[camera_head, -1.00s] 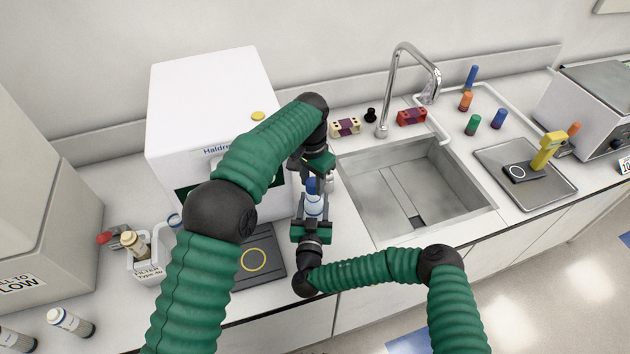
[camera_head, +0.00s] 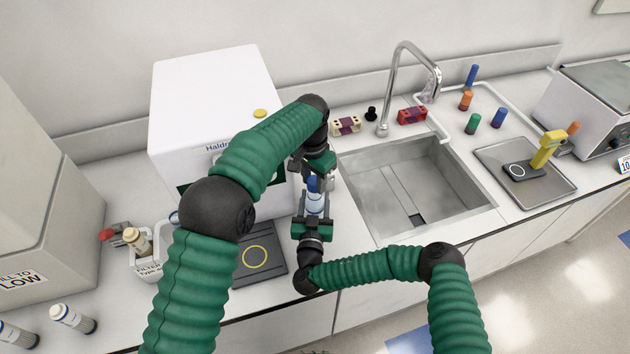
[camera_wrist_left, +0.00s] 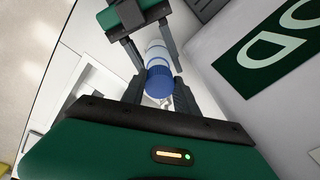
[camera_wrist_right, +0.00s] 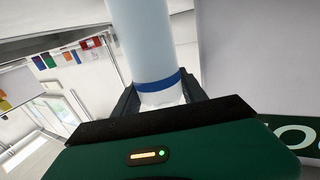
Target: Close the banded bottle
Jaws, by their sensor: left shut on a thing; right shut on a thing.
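The banded bottle (camera_head: 314,204) is white with a blue band and stands upright beside the white machine. My right gripper (camera_head: 313,222) is shut on its lower body; the right wrist view shows the blue band (camera_wrist_right: 158,83) close to the fingers. My left gripper (camera_head: 317,172) is above, shut on the blue cap (camera_head: 312,184). In the left wrist view the cap (camera_wrist_left: 160,80) sits between the left fingers, in line with the bottle (camera_wrist_left: 157,51) at its mouth end. I cannot tell whether the cap is fully seated.
The white machine (camera_head: 210,95) stands close on the left, and the sink (camera_head: 415,190) opens on the right. A dark pad with a yellow ring (camera_head: 258,259) lies at the front.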

